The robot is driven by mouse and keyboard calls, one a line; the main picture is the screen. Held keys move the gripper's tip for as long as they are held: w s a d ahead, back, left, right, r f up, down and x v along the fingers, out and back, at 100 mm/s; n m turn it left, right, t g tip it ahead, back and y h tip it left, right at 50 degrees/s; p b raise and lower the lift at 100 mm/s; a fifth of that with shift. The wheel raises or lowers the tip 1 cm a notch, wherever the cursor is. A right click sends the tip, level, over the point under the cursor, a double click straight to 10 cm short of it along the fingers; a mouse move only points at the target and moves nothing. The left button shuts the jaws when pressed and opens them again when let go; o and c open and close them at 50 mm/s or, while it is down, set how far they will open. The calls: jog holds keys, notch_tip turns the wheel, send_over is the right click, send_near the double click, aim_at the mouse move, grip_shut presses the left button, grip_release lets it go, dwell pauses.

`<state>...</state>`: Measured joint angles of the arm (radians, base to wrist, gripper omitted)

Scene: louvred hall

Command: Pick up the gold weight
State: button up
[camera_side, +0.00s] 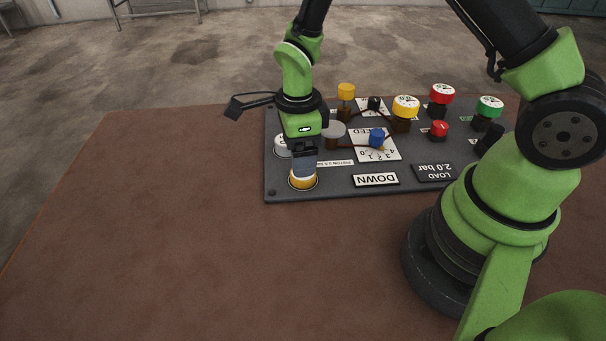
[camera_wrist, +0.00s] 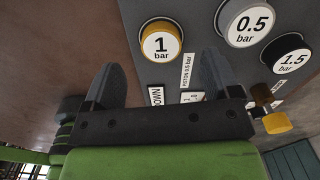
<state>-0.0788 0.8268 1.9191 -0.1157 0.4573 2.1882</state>
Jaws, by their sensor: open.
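The gold weight (camera_wrist: 160,42) is a round disc with a gold rim and a white face marked "1 bar". In the wrist view it lies just beyond my open fingers, roughly centred between them. In the side view the gold weight (camera_side: 303,184) sits at the front left corner of the dark panel, directly under my gripper (camera_side: 303,168). My gripper (camera_wrist: 158,78) points down at it, and nothing shows held between the fingers. In the side view the fingers overlap the weight's top, so I cannot tell whether they touch it.
The dark panel (camera_side: 289,188) lies on a brown table (camera_side: 160,210). A blue knob (camera_side: 377,137) and several coloured buttons stand farther right. The table's left side is clear.

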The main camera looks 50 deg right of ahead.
aim_at(303, 183)
jog(key=f, duration=0.5)
jog(key=shift+s+d+f, duration=0.1)
jog(key=shift+s+d, duration=0.2)
jog(key=shift+c, duration=0.3)
jog(key=c, duration=1.1)
jog(key=shift+c, duration=0.2)
